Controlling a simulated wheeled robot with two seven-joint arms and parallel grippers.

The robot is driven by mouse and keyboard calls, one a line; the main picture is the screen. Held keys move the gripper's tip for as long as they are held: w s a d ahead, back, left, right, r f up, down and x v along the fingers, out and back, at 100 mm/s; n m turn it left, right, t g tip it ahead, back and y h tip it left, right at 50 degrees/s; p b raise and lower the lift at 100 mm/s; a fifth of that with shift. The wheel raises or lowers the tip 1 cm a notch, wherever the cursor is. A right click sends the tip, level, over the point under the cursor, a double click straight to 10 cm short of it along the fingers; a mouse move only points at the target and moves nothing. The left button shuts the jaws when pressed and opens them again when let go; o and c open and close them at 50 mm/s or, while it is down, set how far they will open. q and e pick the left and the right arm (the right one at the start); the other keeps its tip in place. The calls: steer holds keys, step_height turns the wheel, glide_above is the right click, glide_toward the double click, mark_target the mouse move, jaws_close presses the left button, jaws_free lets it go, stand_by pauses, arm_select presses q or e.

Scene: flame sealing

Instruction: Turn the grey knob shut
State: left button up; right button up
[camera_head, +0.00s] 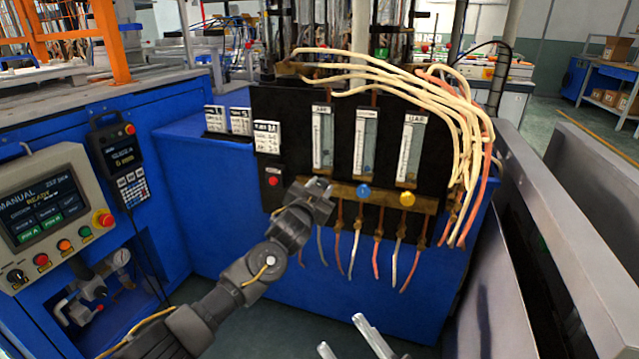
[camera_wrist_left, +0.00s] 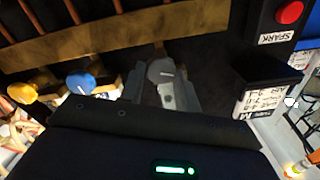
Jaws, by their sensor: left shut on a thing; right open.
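The grey knob (camera_wrist_left: 161,71) shows in the left wrist view, between the two fingers of my left gripper (camera_wrist_left: 162,88), which is shut on it. In the head view my left gripper (camera_head: 322,196) is at the left end of the brass bar (camera_head: 343,190) and hides the grey knob. The blue knob (camera_head: 363,191) and the yellow knob (camera_head: 407,199) sit to its right on the same bar. My right gripper (camera_head: 356,345) is open and empty at the bottom edge, only its fingertips in view, well away from the panel.
Three flow tubes (camera_head: 364,143) stand above the knobs on the black panel (camera_head: 291,107). A red spark button (camera_head: 273,181) is left of my left gripper. Hoses (camera_head: 376,256) hang below the bar. A grey metal rail (camera_head: 540,235) runs along the right.

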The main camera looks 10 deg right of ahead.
arm_select(q)
steer(key=m+p, duration=0.1)
steer(key=m, duration=0.3)
steer(key=shift+d, duration=0.1)
steer(key=m+p, duration=0.1)
steer(key=m, duration=0.3)
steer(key=shift+s+p, duration=0.1)
steer(key=shift+p, duration=0.2)
steer(key=shift+f+m+p, duration=0.2)
steer(key=shift+m+p, duration=0.1)
steer(key=shift+m, duration=2)
arm_select(e)
step_height(320, 180, down, 9)
steer(key=w+d+m+g+h, duration=0.1)
steer(key=g+h, duration=0.4)
steer(key=g, duration=0.1)
steer(key=shift+w+d+f, duration=0.2)
steer(key=shift+w+d, duration=0.05)
steer(key=shift+d, duration=0.15)
steer(key=shift+f, duration=0.1)
arm_select(q)
steer(key=o, duration=0.9)
steer(key=shift+o, duration=0.2)
